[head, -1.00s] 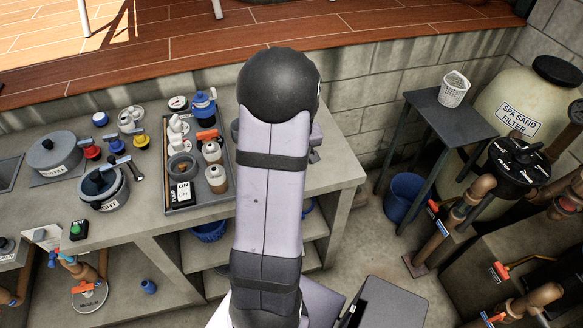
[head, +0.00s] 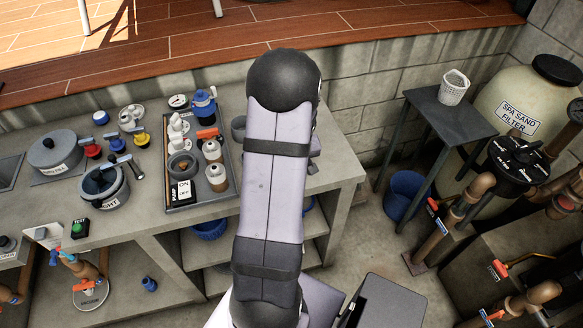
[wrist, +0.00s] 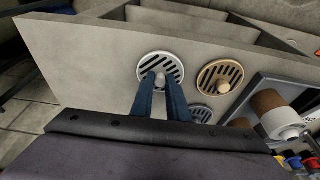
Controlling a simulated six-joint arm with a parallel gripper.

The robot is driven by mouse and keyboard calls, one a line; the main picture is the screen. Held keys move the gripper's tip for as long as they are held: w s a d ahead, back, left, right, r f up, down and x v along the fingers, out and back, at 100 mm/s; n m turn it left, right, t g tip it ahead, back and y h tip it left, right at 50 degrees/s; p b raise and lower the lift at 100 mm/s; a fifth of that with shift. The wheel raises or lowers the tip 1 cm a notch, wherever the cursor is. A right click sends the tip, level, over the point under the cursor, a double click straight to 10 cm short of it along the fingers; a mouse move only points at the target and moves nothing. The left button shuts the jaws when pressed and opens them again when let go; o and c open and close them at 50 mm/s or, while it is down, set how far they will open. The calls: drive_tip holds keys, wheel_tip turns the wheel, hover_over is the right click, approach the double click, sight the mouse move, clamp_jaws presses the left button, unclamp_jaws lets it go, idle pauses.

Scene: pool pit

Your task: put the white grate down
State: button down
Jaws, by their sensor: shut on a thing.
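The white grate (wrist: 161,69) is a round slotted disc in the wrist view, at the ends of my blue gripper fingers. My gripper (wrist: 160,84) is shut on the middle of the white grate. The grate shows over the grey bench top (wrist: 85,48); I cannot tell whether it touches it. In the head view my own arm hides the grate and the fingers.
A tan round grate (wrist: 220,77) lies just right of the white one, and a grey grate (wrist: 201,113) lies nearer, partly hidden. A tray with bottles (head: 173,205) stands further along the bench. Bare bench top lies to the left in the wrist view.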

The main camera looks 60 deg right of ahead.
drive_tip(key=c, duration=1.7)
unclamp_jaws()
drive_tip(key=shift+s+r, duration=0.1)
drive_tip(key=shift+r, duration=0.55)
drive_tip(key=b+v, duration=0.1)
drive_tip(key=v, duration=1)
drive_tip(key=shift+a, duration=0.1)
